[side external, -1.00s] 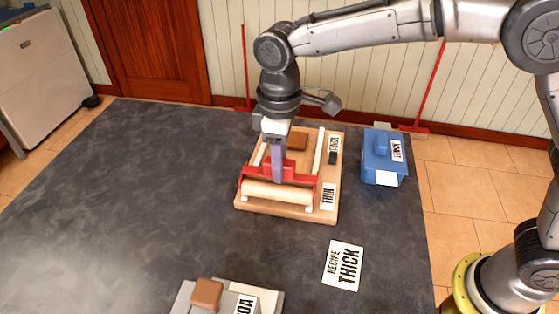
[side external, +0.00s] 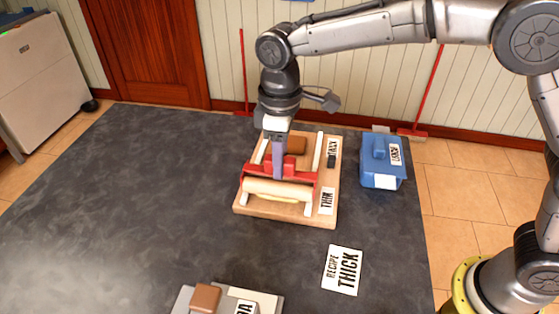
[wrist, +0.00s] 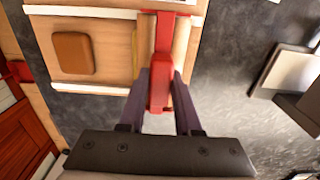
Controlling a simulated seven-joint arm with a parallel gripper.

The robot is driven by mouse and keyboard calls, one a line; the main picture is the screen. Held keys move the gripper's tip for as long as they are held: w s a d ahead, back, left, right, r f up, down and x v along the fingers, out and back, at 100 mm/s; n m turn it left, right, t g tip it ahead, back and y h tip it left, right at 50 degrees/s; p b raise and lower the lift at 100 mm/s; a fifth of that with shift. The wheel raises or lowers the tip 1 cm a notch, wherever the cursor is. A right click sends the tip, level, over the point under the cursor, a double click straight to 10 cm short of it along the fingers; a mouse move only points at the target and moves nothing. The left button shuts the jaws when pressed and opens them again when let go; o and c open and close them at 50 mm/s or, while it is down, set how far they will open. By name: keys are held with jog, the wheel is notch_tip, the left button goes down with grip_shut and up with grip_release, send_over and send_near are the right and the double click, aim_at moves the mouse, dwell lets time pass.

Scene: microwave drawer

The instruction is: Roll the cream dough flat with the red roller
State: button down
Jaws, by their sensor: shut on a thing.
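The red roller (side external: 299,178) has a red frame and a pale wooden cylinder (side external: 276,188). It lies across the white rails of a wooden board, near the board's front end. My gripper (side external: 278,172) points down, shut on the roller's red handle; the handle also shows between the fingers in the wrist view (wrist: 160,88). The cream dough (side external: 283,198) shows only as a thin yellowish edge under the front of the cylinder. A small yellowish part of it shows beside the roller in the wrist view (wrist: 134,42). The roller hides the rest, so its thickness cannot be told.
The board (side external: 262,213) carries THICK and THIN labels on its right side and a brown block (side external: 297,145) at the back. A blue box (side external: 381,165) stands to the right. A grey item (side external: 228,299) is at the front edge.

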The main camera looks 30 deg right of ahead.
jog(key=shift+w+d, duration=1.2)
dwell(0.7)
jog(key=shift+w+d, duration=0.15)
jog(key=shift+d, duration=0.05)
dwell(0.3)
jog(key=shift+s+a+r, duration=0.35)
jog(key=shift+r, duration=0.65)
jog(key=shift+s+a+r, duration=0.35)
jog(key=shift+r, duration=0.7)
jog(key=shift+s+a+r, duration=0.35)
jog(key=shift+r, duration=0.65)
